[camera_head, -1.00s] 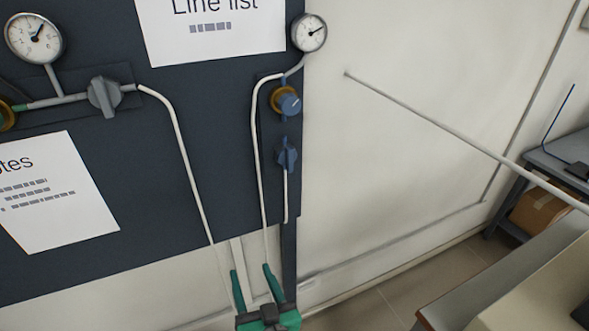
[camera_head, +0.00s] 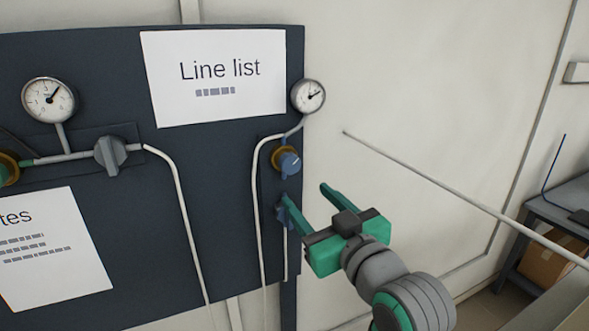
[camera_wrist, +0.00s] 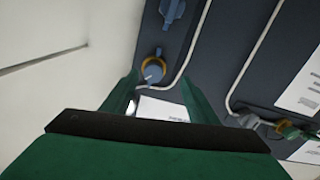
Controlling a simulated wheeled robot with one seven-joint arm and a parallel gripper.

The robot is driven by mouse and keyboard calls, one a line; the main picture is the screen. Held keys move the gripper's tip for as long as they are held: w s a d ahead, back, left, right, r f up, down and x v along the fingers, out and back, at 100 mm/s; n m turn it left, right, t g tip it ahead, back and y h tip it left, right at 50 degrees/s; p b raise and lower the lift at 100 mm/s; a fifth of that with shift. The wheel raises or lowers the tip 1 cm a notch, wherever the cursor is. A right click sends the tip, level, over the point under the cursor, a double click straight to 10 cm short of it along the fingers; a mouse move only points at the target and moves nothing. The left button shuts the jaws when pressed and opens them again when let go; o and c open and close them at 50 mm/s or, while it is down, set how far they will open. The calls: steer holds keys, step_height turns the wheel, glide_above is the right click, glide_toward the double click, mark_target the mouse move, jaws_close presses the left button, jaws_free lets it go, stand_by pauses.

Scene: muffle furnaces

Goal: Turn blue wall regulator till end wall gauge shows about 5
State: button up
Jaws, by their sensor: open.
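The blue wall regulator (camera_head: 289,162) is a round knob with a brass ring, near the right edge of the dark wall panel. The end wall gauge (camera_head: 308,96) is a small white dial above it; its needle points up and right, and its figures are too small to read. My gripper (camera_head: 304,192) is open and empty, below and right of the regulator, apart from it. One finger partly covers a blue lever valve (camera_head: 282,214) under the regulator. In the wrist view the regulator (camera_wrist: 153,71) shows between the spread fingertips of my gripper (camera_wrist: 160,77), beyond them.
A second gauge (camera_head: 48,99) and a grey valve (camera_head: 110,153) sit on the panel's left. A white pipe (camera_head: 256,200) runs down beside the regulator. A thin rod (camera_head: 430,185) crosses in front of the pale wall at right. A blue-grey table (camera_head: 560,210) stands far right.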

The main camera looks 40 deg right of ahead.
mark_target(292, 166)
steer(key=shift+n, duration=0.3)
steer(key=w+d+r, duration=0.1)
steer(key=w, duration=0.2)
steer(key=w+d, duration=0.1)
steer(key=w, duration=0.2)
steer(key=w+d+r, duration=0.1)
steer(key=w, duration=0.2)
steer(key=shift+r, duration=0.3)
steer(key=c, duration=1)
steer(key=shift+c, duration=0.2)
